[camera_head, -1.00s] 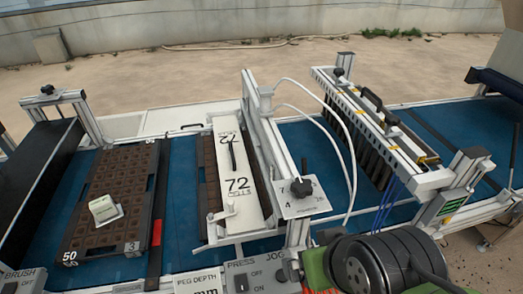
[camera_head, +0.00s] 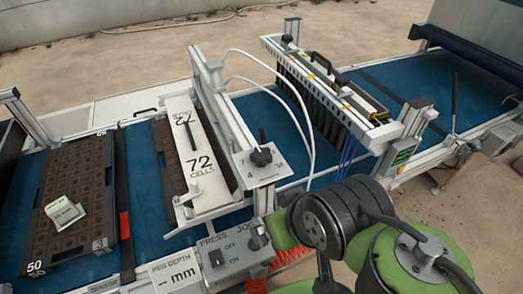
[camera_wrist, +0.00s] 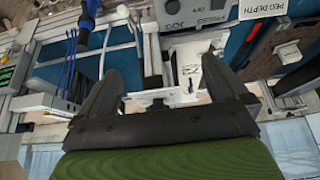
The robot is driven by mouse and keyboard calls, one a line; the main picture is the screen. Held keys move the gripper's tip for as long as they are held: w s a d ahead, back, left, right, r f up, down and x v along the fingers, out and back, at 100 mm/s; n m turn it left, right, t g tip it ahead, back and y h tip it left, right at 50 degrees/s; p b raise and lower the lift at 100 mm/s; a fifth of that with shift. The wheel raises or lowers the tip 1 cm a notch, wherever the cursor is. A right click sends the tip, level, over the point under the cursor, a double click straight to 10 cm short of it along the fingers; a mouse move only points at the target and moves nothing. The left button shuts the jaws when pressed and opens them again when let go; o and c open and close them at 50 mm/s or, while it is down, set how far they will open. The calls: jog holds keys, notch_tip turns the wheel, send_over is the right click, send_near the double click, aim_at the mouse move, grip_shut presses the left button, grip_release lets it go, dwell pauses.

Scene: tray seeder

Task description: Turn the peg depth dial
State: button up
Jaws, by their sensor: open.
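A black lobed dial knob (camera_head: 262,156) sits on a tilted white plate with numbers around it, at the near end of the white gantry. The "PEG DEPTH" panel (camera_head: 175,277) stands below and left of it, its readout showing dashes and "mm". In the wrist view, my gripper (camera_wrist: 161,68) is open and empty, with its two dark fingers apart above the machine. That view looks upside down, and the "PEG DEPTH" label (camera_wrist: 256,9) shows at its upper right. I cannot make out the dial knob there. The gripper is not seen clearly in the head view.
A grey "PRESS" and "JOG" control box (camera_head: 232,256) sits just below the dial. White hoses (camera_head: 300,95) arch beside the gantry. A white "72 CELLS" plate (camera_head: 200,160) lies left of the dial. A dark cell tray (camera_head: 72,170) lies on the blue belt.

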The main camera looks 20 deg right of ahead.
jog(key=shift+c, duration=0.6)
jog(key=shift+m+g, duration=0.4)
jog(key=shift+m, duration=0.1)
jog(key=r+p, duration=0.1)
jog(key=w+r+p, duration=0.1)
jog(key=r, duration=0.1)
jog(key=w+r+p, duration=0.1)
jog(key=r+p, duration=0.1)
jog(key=shift+d, duration=0.2)
jog(key=c, duration=0.3)
notch_tip(320, 180, up, 12)
jog(key=m+g+p, duration=0.5)
jog(key=p, duration=1.1)
send_over(261, 153)
jog(key=shift+c, duration=0.2)
notch_tip(261, 153, down, 16)
jog(key=shift+f+b, duration=0.1)
jog(key=shift+b, duration=0.7)
jog(key=shift+c, duration=0.2)
jog(key=c, duration=1)
